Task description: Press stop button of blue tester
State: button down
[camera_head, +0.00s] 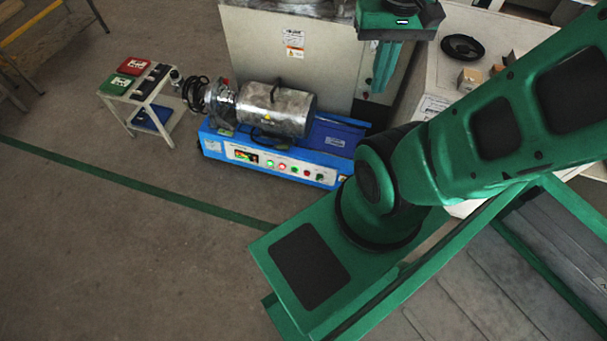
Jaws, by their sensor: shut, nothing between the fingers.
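The blue tester (212,146) sits on the floor at upper middle, with a silver cylinder (275,110) on top. Its pale front panel (262,157) has a small lit display (246,156) at the left and a row of small red and green buttons (283,166) to the right. The button labels are too small to read, so I cannot tell which one is stop. My gripper (381,88) is shut and empty, with its green fingers pointing down. In the picture it appears above and right of the panel, apart from the buttons.
A small white cart (150,92) with red and green cases on top stands left of the tester. A large pale cabinet (290,50) is behind it. A white table (440,85) with a black round part (461,47) and small boxes is at right. Floor in front is clear.

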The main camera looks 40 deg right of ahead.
jog(key=w+d+f+n+h, duration=0.15)
jog(key=w+f+n, duration=0.3)
jog(key=w, duration=0.45)
jog(key=w+d+f+n+y, duration=0.15)
jog(key=w+f+n, duration=0.3)
jog(key=w, duration=0.45)
jog(key=w+f+n+h, duration=0.1)
jog(key=w+f+n, duration=0.4)
jog(key=f, duration=0.5)
jog(key=w+f+n+h, duration=0.1)
jog(key=w+f+n, duration=0.1)
jog(key=w+f, duration=0.65)
jog(key=w+a+f+n+t, duration=0.15)
jog(key=f+n, duration=0.25)
jog(key=f, duration=0.7)
jog(key=s+a+f+n+g, duration=0.15)
jog(key=f+n, duration=0.25)
jog(key=f, duration=0.7)
jog(key=s+a+f+n, duration=0.1)
jog(key=s+f+n, duration=0.2)
jog(key=f, duration=0.7)
jog(key=s+a+f+n+t, duration=0.1)
jog(key=s+f+n, duration=0.2)
jog(key=f, duration=0.8)
jog(key=shift+s+n+t, duration=0.3)
jog(key=shift+s+n, duration=0.05)
jog(key=shift+n, duration=0.35)
jog(key=shift+d, duration=0.1)
